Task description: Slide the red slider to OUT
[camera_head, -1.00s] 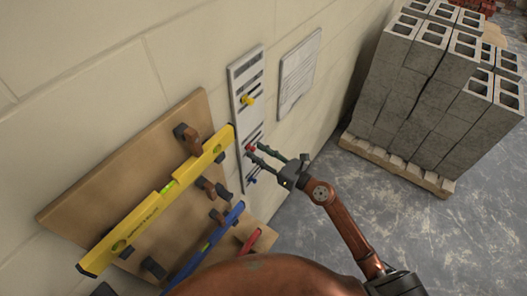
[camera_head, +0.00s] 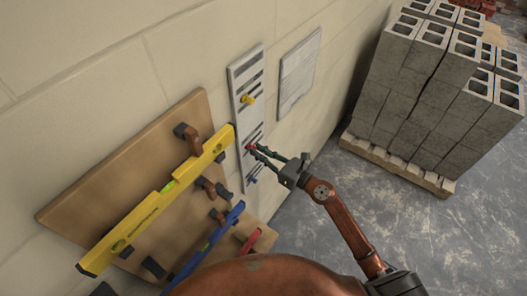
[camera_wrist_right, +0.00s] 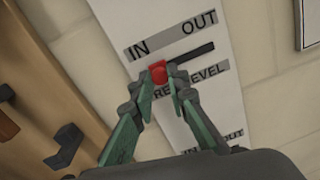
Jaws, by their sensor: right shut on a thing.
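The red slider (camera_head: 251,147) is on the white wall panel (camera_head: 237,101), below the yellow slider (camera_head: 248,99) and above the blue slider (camera_head: 252,180). In the right wrist view the red slider (camera_wrist_right: 158,73) sits at the IN end of its dark slot (camera_wrist_right: 192,54). The OUT label (camera_wrist_right: 199,22) is at the other end, to the right. My right gripper (camera_wrist_right: 164,78) is shut on the red slider, with a fingertip on each side. In the head view, my right gripper (camera_head: 256,151) reaches the panel from the right. My left gripper is not in view.
A wooden board (camera_head: 120,178) with a yellow level (camera_head: 160,200) and a blue level (camera_head: 205,246) is left of the panel. A white sheet (camera_head: 299,73) hangs right of it. A pallet of grey blocks (camera_head: 420,95) stands at the right.

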